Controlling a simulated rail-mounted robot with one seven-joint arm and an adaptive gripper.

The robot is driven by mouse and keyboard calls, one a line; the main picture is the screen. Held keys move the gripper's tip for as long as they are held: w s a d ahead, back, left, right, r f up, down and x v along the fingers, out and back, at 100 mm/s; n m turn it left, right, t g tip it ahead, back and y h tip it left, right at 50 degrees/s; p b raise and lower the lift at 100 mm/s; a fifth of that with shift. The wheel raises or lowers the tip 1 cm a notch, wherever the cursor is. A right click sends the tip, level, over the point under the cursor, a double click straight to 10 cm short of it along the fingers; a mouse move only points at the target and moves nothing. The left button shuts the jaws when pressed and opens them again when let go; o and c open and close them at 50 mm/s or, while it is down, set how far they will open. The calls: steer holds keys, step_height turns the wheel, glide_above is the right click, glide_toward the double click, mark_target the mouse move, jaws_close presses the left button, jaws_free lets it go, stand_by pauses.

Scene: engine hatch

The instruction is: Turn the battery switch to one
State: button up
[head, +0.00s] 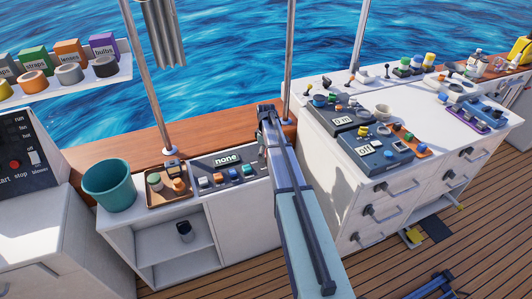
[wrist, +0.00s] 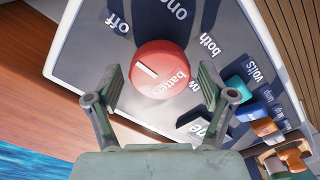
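The battery switch (wrist: 165,62) is a round red knob with a white line, and "battery" is printed on or beside it. The line lies at its left side, slanting up and left, nearest the "off" label. The "one" label is above the knob and "both" is to its upper right; another label is partly hidden. My gripper (wrist: 160,82) is open, with one finger on each side of the knob; whether either touches it I cannot tell.
Small coloured rocker switches (wrist: 262,105) sit right of the knob in the wrist view. A brown tray (head: 158,200) and a teal bucket (head: 109,184) stand left of the panel. A white counter with instruments (head: 375,150) lies to the right of my arm.

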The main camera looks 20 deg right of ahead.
steer(key=c, duration=0.7)
steer(key=shift+c, duration=0.2)
steer(key=shift+m, duration=0.4)
steer(key=shift+f+m+b, duration=0.1)
steer(key=shift+m+b, duration=0.6)
steer(key=shift+m, duration=0.1)
steer(key=m+b, duration=0.1)
steer(key=m, duration=0.2)
steer(key=shift+m, duration=0.3)
steer(key=m+b, duration=0.1)
steer(key=m, duration=0.4)
steer(key=shift+s+m+b, duration=0.1)
steer(key=shift+m+b, duration=0.3)
